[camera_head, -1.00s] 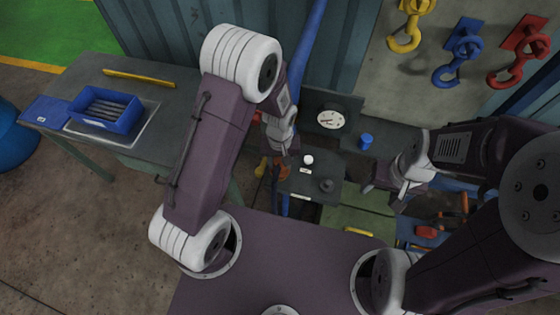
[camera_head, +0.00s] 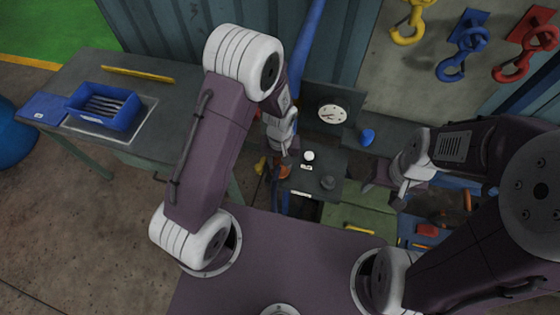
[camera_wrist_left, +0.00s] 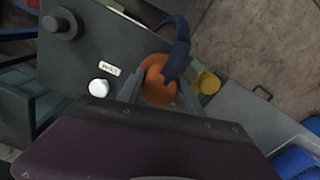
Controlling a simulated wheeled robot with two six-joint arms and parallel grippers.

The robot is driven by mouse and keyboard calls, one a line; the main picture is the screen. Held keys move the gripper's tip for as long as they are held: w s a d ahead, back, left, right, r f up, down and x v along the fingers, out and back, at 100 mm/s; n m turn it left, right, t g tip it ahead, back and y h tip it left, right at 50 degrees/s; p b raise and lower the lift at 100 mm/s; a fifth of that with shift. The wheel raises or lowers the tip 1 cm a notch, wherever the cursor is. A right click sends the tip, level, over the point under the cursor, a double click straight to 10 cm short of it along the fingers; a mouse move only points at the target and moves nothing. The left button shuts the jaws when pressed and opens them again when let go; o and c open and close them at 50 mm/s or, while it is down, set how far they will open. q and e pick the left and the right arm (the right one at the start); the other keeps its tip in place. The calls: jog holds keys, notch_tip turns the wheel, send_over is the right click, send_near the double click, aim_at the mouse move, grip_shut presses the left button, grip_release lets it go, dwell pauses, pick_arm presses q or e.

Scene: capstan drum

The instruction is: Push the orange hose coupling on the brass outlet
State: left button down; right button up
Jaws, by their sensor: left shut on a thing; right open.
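The orange hose coupling (camera_wrist_left: 156,88) sits between the fingers of my left gripper (camera_wrist_left: 160,97) in the left wrist view. A dark blue hose (camera_wrist_left: 179,38) curves over it. In the head view the coupling (camera_head: 284,172) shows partly below my left gripper (camera_head: 281,157), which is shut on it. A yellow, brass-like round fitting (camera_wrist_left: 207,82), apparently the outlet, is just right of the coupling in the wrist view, with a small gap. In the head view it (camera_head: 261,166) is left of the coupling. My right gripper (camera_head: 385,188) is open and empty right of the console.
The dark console (camera_head: 315,188) carries a white button (camera_head: 309,156), a black knob (camera_head: 328,182) and a dial (camera_head: 332,114). A blue knob (camera_head: 367,136) stands behind it. A blue tray (camera_head: 104,107) is on the left bench. Hooks (camera_head: 462,45) hang at the back.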

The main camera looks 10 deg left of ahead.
pick_arm(q)
jog(key=shift+f, duration=0.2)
jog(key=c, duration=0.7)
grip_release()
notch_tip(320, 180, up, 9)
jog(key=shift+r+b, duration=0.1)
jog(key=shift+b, duration=0.45)
